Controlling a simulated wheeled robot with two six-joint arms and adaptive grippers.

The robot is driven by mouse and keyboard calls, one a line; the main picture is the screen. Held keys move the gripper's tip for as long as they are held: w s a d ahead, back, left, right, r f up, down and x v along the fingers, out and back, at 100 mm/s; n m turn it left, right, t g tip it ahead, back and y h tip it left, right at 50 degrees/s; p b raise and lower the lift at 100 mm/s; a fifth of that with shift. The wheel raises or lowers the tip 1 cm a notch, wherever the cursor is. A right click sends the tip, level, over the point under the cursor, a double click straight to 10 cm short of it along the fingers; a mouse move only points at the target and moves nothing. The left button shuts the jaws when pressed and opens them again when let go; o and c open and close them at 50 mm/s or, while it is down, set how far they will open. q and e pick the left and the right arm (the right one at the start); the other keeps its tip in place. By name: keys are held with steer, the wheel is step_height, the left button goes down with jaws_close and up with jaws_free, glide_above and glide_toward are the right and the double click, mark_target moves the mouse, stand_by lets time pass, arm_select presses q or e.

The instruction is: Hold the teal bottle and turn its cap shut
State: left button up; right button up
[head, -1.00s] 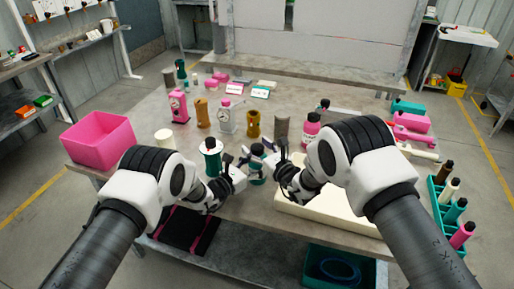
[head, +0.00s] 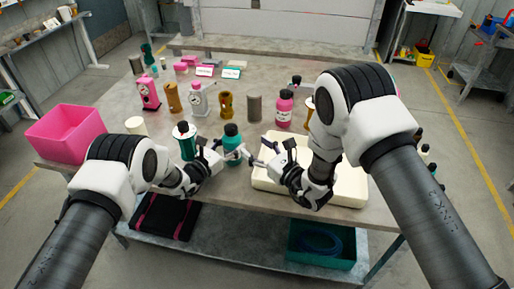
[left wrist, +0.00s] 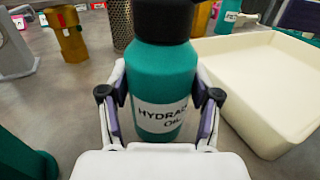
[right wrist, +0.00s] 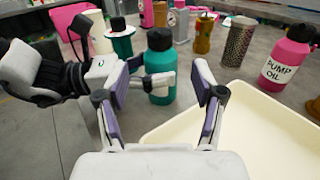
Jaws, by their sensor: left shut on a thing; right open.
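The teal bottle (head: 232,146), labelled "HYDRA…", stands upright near the table's front. Its black cap (head: 231,129) sits on top; I cannot tell how tight it is. My left gripper (head: 222,157) is shut around the bottle's body from the left. The left wrist view shows its fingers on both sides of the bottle (left wrist: 160,80), with the cap (left wrist: 160,20) above them. My right gripper (head: 268,150) is open and empty, to the right of the bottle and apart from it. The right wrist view shows the bottle (right wrist: 160,68) beyond its open fingers (right wrist: 159,95).
A cream tray (head: 262,180) lies under and beside my right gripper. A teal spool-like part (head: 187,147) stands close left of the bottle. A pink "Pump Oil" bottle (head: 284,112), a grey cylinder (head: 254,108) and a gold part (head: 226,105) stand behind. A pink bin (head: 66,138) is far left.

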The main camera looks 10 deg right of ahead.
mark_target(231, 126)
steer(key=w+a+n+g+y, duration=0.1)
steer(key=w+a, duration=0.1)
steer(key=w, duration=0.1)
steer(key=w+a+n+g+y, duration=0.1)
steer(key=w+a, duration=0.1)
steer(key=w, duration=0.1)
steer(key=w+a+n+g+y, duration=0.1)
steer(key=w+a, duration=0.2)
steer(key=shift+w+r+n+g+y, duration=0.15)
steer(key=shift+w+n+g+y, duration=0.15)
steer(key=shift+w+g+y, duration=0.1)
steer(key=c, duration=1.2)
